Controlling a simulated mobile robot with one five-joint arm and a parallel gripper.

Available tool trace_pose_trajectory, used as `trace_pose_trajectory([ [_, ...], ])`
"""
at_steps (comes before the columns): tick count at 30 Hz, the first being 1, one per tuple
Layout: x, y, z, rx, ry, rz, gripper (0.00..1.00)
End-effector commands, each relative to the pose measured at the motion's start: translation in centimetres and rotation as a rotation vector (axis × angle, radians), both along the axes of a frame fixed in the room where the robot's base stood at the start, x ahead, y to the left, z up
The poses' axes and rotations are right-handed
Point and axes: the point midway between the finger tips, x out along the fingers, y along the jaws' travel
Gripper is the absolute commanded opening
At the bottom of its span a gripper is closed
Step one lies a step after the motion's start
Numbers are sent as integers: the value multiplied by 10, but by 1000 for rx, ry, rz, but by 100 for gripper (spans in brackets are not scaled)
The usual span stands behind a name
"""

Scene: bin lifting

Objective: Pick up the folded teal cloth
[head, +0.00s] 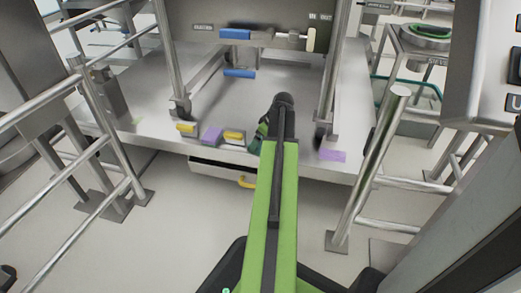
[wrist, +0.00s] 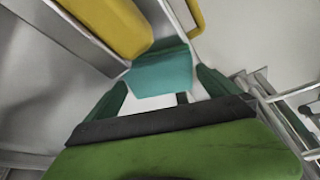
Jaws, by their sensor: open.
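The folded teal cloth (wrist: 160,76) lies ahead of my gripper (wrist: 163,80) in the wrist view. It shows in the space between the two dark green fingers, which stand apart with nothing clamped between them. Whether the fingers touch the cloth cannot be told. In the head view my gripper (head: 264,134) is low at the front edge of the grey platform, at the right end of a row of small folded items. A small dark teal patch (head: 254,147) shows beside it, mostly hidden by the gripper and arm.
A yellow item (head: 234,135), a purple item (head: 212,134) and another yellow item (head: 187,127) sit left of my gripper on the platform (head: 150,132). A purple cloth (head: 332,155) lies to the right. Metal railings (head: 365,165) flank both sides. A yellow handle (head: 246,182) hangs below the edge.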

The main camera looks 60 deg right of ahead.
Motion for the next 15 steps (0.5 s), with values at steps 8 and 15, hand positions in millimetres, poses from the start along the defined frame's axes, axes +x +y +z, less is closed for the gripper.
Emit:
trace_pose_trajectory([
  [8,0,0,2,0,0,0,78],
  [15,0,1,2,1,0,1,46],
])
